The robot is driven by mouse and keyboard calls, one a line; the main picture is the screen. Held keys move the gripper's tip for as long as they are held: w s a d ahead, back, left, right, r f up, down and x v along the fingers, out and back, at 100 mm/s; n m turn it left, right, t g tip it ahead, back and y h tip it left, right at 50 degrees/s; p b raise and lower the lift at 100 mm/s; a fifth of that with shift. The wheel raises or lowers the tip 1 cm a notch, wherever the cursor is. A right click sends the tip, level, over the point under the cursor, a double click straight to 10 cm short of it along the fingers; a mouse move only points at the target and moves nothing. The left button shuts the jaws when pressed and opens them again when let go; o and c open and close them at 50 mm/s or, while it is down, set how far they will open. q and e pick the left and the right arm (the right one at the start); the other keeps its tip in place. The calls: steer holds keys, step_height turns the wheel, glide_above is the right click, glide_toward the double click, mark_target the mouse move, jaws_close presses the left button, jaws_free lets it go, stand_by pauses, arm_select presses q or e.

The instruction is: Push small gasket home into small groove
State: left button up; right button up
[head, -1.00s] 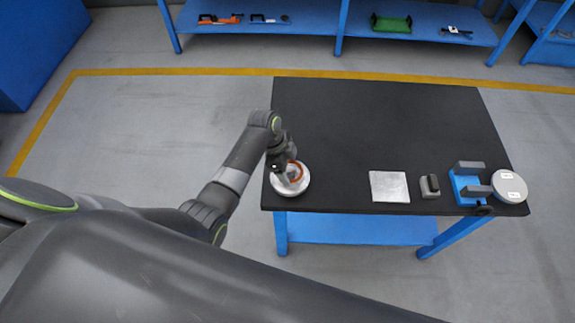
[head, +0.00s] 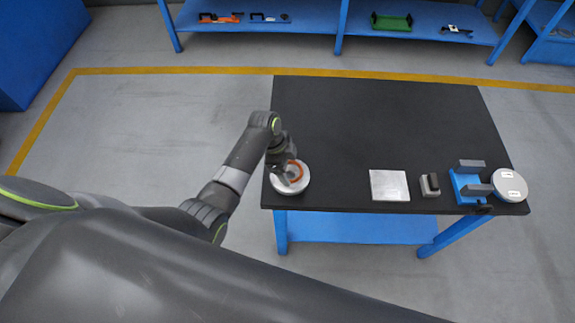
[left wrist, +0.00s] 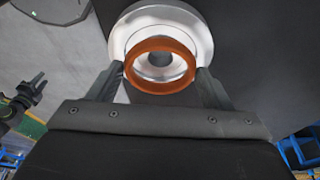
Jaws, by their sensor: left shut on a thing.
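The small gasket is an orange ring (left wrist: 160,86), seen in the left wrist view between the fingertips of my left gripper (left wrist: 161,82). The gripper is shut on it. The flanged shell (left wrist: 203,35) is a round silver part with a central bore, directly behind the ring in that view. In the head view the shell (head: 290,188) stands at the near left corner of the black table, with my left gripper (head: 291,174) over it and part of the orange ring (head: 298,170) showing. The ring overlaps the shell's opening; I cannot tell whether they touch. My right gripper is not in view.
On the black table (head: 390,125) a silver plate (head: 388,185), a small grey block (head: 430,186), a blue fixture (head: 466,187) and a round grey lidded part (head: 510,186) line the near right edge. The table's middle and back are clear. Blue shelving (head: 340,28) stands behind.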

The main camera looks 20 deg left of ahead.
arm_select(q)
steer(key=shift+f+b, duration=0.45)
steer(key=shift+f, duration=0.2)
steer(key=o, duration=1.2)
steer(key=b+v, duration=0.1)
steer(key=v, duration=1.6)
steer(key=shift+s+r, duration=0.1)
steer(key=shift+r, duration=0.15)
steer(key=shift+f, duration=0.15)
